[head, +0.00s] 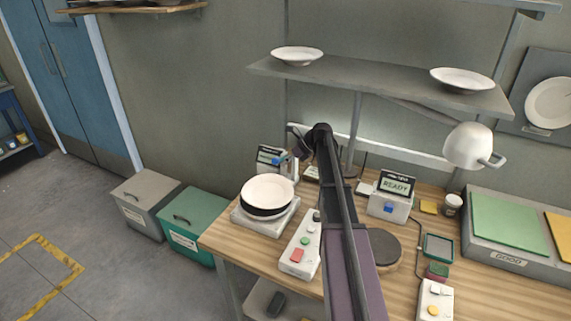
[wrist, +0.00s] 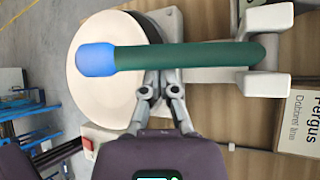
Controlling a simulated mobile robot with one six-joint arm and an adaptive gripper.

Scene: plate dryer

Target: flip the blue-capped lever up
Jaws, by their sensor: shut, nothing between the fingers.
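In the wrist view a lever crosses the upper middle: a green rod (wrist: 200,56) with a blue cap (wrist: 96,60) at its left end. Its right end joins a pale grey bracket (wrist: 268,75). My gripper (wrist: 160,76) is shut and empty, its fingertips at the lower edge of the rod, partly hidden by it; I cannot tell if they touch. In the head view my gripper (head: 299,151) is at the back of the bench, mostly hidden by my arm, and the lever is hard to make out.
A white plate (head: 268,188) sits on a dark disc on a white base beside the gripper; the plate (wrist: 95,85) shows behind the lever. A READY display box (head: 394,186) stands to the right. A button panel (head: 303,247) is in front. A shelf (head: 390,86) with plates hangs above.

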